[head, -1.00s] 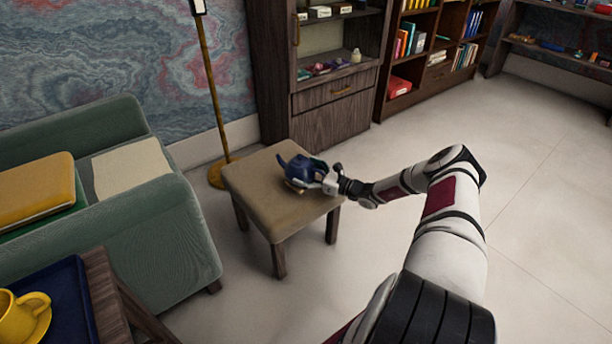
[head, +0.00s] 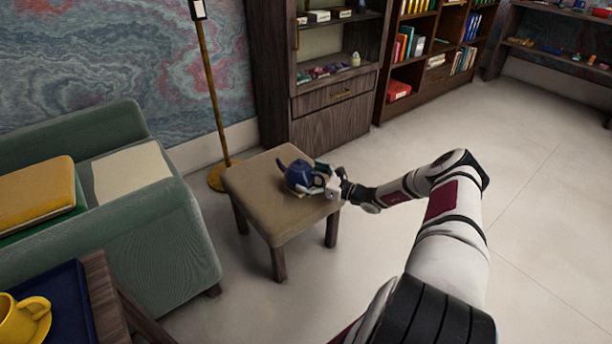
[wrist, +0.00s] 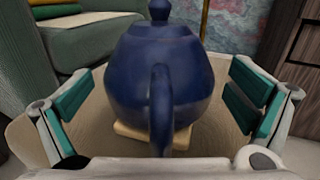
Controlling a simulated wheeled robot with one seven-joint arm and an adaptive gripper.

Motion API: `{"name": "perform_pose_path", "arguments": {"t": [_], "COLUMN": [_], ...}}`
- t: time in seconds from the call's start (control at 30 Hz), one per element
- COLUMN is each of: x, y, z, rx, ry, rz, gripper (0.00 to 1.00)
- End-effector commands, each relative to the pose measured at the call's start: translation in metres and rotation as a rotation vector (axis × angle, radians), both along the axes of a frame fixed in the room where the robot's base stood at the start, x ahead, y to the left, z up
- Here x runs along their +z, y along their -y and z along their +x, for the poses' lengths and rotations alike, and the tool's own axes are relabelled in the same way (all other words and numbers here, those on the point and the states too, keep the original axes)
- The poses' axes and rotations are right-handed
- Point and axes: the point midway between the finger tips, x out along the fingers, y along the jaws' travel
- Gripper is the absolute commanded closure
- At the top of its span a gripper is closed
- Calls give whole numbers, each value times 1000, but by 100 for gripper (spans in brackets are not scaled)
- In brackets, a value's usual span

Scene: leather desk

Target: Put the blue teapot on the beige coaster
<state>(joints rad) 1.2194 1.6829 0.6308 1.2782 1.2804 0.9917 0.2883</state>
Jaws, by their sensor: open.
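The blue teapot (head: 300,173) stands upright on the tan stool (head: 247,188). In the wrist view the teapot (wrist: 188,75) fills the middle, with its handle facing me. The beige coaster (wrist: 128,131) shows under the teapot's base, and the teapot appears to rest on it. In the head view only a sliver of the coaster shows beneath the teapot. My gripper (head: 325,180) is at the teapot's right side. In the wrist view my gripper (wrist: 158,100) is open, its teal pads apart on either side of the teapot and not touching it.
A green armchair (head: 150,235) stands left of the stool, and a brass floor lamp (head: 210,90) behind it. A dark wooden cabinet (head: 335,125) is at the back. A yellow cup (head: 22,318) sits on a blue tray at lower left. The floor on the right is clear.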

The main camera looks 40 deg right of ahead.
Motion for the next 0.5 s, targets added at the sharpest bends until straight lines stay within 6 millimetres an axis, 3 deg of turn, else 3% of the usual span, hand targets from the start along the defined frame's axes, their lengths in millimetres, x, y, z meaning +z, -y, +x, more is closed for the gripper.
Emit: {"name": "perform_pose_path", "arguments": {"t": [0.3, 0.5], "x": [1, 0], "y": [28, 41], "z": [-61, -89], "rx": [-4, -3], "ry": [-2, 0], "rz": [0, 1], "gripper": [0, 0]}}
